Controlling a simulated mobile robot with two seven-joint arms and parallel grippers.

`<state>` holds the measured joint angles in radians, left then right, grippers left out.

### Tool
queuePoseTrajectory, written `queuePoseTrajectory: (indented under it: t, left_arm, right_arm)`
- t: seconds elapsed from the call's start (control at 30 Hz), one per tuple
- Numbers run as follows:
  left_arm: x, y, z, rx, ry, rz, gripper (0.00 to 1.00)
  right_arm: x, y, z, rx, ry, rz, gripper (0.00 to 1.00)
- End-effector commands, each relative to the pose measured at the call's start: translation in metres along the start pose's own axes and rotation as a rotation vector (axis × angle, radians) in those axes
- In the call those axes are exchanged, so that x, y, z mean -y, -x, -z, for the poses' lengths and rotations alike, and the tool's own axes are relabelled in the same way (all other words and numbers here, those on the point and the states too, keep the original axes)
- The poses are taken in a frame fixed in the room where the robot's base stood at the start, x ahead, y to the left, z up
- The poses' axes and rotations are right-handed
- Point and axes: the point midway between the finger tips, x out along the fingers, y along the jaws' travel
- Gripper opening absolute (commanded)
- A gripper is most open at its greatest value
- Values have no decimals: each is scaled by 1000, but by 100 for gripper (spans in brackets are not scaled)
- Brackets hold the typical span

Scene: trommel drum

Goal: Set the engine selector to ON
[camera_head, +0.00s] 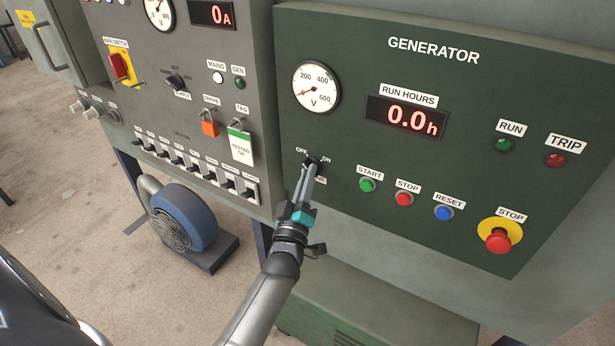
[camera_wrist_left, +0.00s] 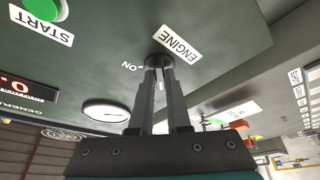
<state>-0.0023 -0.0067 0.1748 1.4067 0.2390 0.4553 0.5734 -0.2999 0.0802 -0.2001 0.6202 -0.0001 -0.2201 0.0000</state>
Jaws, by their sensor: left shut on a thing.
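The engine selector (camera_head: 317,160) is a small dark knob on the green generator panel (camera_head: 460,90), with OFF printed at its upper left and ON at its right. My left gripper (camera_head: 311,167) reaches up to it from below, and its fingers are shut on the knob. In the left wrist view the fingertips (camera_wrist_left: 160,68) meet the selector (camera_wrist_left: 158,60) beside the ENGINE label (camera_wrist_left: 180,44). The fingers hide most of the knob and part of the label in the head view, so I cannot tell where it points. My right gripper is not in view.
START (camera_head: 367,185), STOP (camera_head: 404,199) and RESET (camera_head: 443,213) buttons sit right of the selector. A red emergency stop (camera_head: 498,240) sticks out further right. The grey panel (camera_head: 190,60) with switches stands left. A blue blower (camera_head: 186,217) is on the floor.

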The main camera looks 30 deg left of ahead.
Motion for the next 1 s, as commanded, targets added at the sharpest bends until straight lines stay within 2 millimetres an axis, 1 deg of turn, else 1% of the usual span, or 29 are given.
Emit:
queuePoseTrajectory:
  t: [0.27, 0.47, 0.67, 1.0]
  left_arm:
    - [1, 0, -1, 1, -19, -7, 0]
    - [2, 1, -1, 2, -95, -39, 0]
    - [4, 1, -1, 2, -238, -98, 0]
    - [7, 0, 0, 3, -535, -222, 0]
  right_arm:
    - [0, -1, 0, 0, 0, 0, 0]
    - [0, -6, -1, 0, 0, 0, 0]
    - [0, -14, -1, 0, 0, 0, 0]
    - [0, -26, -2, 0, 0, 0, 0]
